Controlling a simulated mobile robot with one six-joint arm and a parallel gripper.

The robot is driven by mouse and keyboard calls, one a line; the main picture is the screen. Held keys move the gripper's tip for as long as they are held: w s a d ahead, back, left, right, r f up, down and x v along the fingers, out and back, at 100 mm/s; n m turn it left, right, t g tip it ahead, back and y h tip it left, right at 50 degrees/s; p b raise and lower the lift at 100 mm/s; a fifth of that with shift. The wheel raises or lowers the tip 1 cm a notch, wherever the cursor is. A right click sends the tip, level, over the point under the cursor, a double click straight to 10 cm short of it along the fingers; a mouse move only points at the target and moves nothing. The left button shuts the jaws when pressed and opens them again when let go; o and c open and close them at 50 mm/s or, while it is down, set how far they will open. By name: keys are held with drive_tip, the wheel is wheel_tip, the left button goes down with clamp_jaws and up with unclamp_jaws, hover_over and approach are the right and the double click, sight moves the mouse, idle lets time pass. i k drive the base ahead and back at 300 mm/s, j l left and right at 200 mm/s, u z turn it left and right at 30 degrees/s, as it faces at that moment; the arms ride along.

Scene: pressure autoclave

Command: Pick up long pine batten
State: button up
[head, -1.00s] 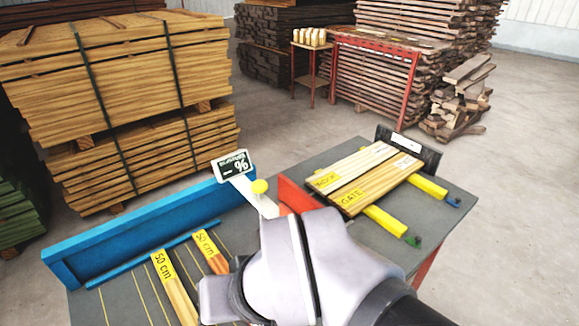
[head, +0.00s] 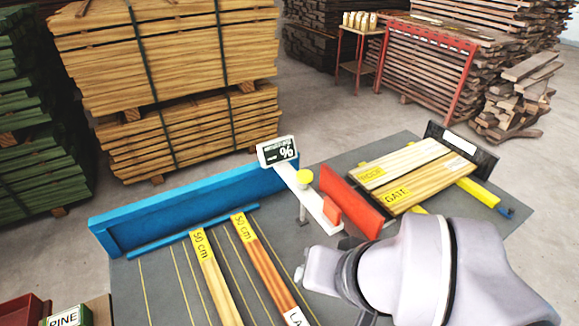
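A pale batten (head: 218,282) with a yellow "50 cm" label lies on the grey table, its lower end cut off by the picture's bottom edge. It looks like pine, but no wood name shows on it. A redder batten (head: 262,265), also labelled "50 cm", lies to its right, apart from it. A white label starting "LA" is partly visible near its lower end. My arm covers the right front of the table, to the right of both battens. My gripper's fingers do not show.
A blue fence (head: 190,205) runs along the table's back left. A moisture meter display (head: 279,152) and a red block (head: 350,200) stand mid-table.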

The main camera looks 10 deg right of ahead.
sight(229, 314)
drive_tip(key=k+j+z, duration=0.15)
drive_tip(key=j+z, duration=0.2)
drive_tip(key=k+j+z, duration=0.3)
drive_tip(key=j, duration=0.15)
drive_tip(key=k+j+z, duration=0.15)
drive_tip(key=j+z, duration=0.2)
